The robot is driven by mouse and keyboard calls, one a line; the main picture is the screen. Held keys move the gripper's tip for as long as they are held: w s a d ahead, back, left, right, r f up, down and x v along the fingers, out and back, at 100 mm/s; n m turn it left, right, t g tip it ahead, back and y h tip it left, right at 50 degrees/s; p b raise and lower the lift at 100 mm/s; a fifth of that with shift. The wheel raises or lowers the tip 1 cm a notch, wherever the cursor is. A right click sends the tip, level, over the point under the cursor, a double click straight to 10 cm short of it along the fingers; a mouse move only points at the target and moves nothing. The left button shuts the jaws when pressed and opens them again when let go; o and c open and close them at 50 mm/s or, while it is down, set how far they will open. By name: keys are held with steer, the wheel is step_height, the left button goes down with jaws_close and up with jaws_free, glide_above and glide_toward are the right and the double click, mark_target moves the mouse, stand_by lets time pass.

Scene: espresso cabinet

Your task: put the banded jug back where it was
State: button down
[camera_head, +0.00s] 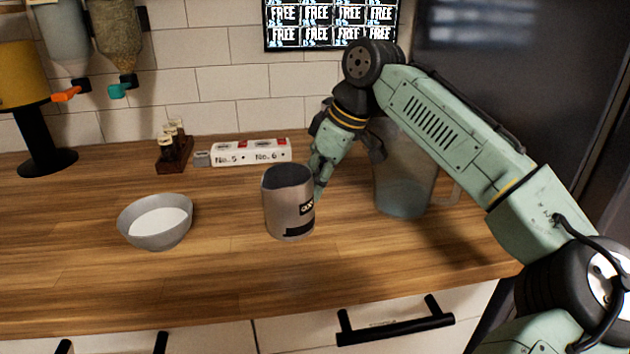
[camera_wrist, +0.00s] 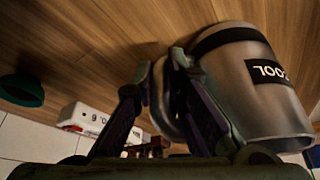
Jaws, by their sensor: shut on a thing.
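The banded jug (camera_head: 287,203) is a grey metal cup with a black band near its base and a dark label. It is roughly upright over the middle of the wooden counter. I cannot tell whether its base touches the wood. My gripper (camera_head: 319,188) is at the jug's right side and is shut on it. In the wrist view the jug (camera_wrist: 250,95) fills the right side, with its band and label showing. There my gripper (camera_wrist: 163,65) has its fingers around a grey curved part beside the jug's wall, seemingly its handle. The fingers hide much of that part.
A grey bowl (camera_head: 138,218) with white contents stands left of the jug. A white box (camera_head: 250,152) marked No.5 and No.6 and a small bottle rack (camera_head: 172,152) are behind. A clear pitcher (camera_head: 405,185) stands right, partly behind my arm. Front counter wood is clear.

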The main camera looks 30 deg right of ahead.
steer(key=shift+f, duration=0.2)
steer(key=c, duration=1.6)
jaws_free()
steer(key=shift+c, duration=0.2)
steer(key=shift+r, duration=0.1)
steer(key=shift+r, duration=0.3)
steer(key=v, duration=1.1)
steer(key=shift+s+r, duration=0.15)
steer(key=shift+r, duration=0.1)
steer(key=shift+d, duration=0.1)
